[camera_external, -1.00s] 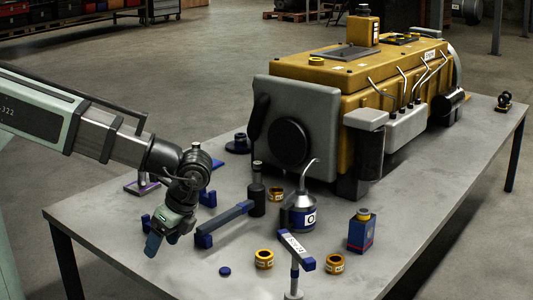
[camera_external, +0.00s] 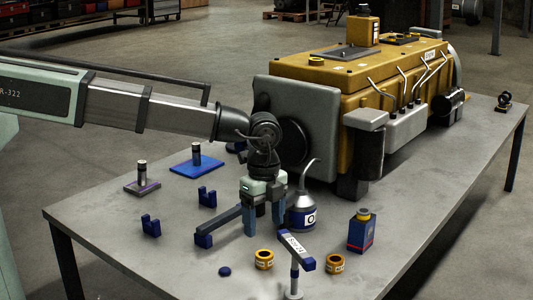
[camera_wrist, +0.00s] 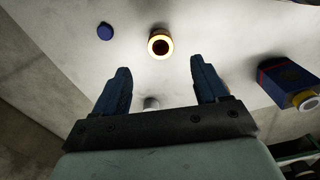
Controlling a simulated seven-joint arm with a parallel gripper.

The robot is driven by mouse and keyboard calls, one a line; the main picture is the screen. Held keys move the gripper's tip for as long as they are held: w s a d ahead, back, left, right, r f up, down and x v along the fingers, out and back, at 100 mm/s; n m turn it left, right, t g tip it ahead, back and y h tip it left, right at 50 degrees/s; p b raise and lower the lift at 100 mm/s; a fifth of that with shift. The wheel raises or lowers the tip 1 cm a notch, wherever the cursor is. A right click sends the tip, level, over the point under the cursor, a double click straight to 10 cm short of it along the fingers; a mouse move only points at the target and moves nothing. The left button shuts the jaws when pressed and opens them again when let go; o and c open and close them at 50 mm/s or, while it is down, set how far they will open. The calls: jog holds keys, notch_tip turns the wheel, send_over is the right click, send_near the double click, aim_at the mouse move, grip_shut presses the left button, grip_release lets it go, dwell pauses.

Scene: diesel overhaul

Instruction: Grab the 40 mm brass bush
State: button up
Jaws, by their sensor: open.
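Two brass bushes stand near the front of the table in the external view: one at left (camera_external: 264,259) and one at right (camera_external: 335,263). Their labels are too small to read, so I cannot tell which is 40 mm. In the wrist view one brass bush (camera_wrist: 160,44) lies beyond my fingertips, roughly centred between them and apart from them. My gripper (camera_external: 264,229) is open and points down above the table, behind the left bush. Its two blue fingers (camera_wrist: 160,67) show spread apart. A pale object (camera_wrist: 151,103) shows between them, unclear.
A blue-and-grey bar (camera_external: 225,224) lies left of my gripper, an oil can (camera_external: 302,213) right of it. A labelled T-shaped stand (camera_external: 295,250) rises between the two bushes. A blue bottle (camera_external: 362,232) stands right. A blue cap (camera_external: 224,271) lies front left. The yellow engine (camera_external: 350,80) fills the back.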

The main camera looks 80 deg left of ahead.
aim_at(264, 253)
jog(key=shift+f, duration=4.5)
jog(key=c, duration=1.3)
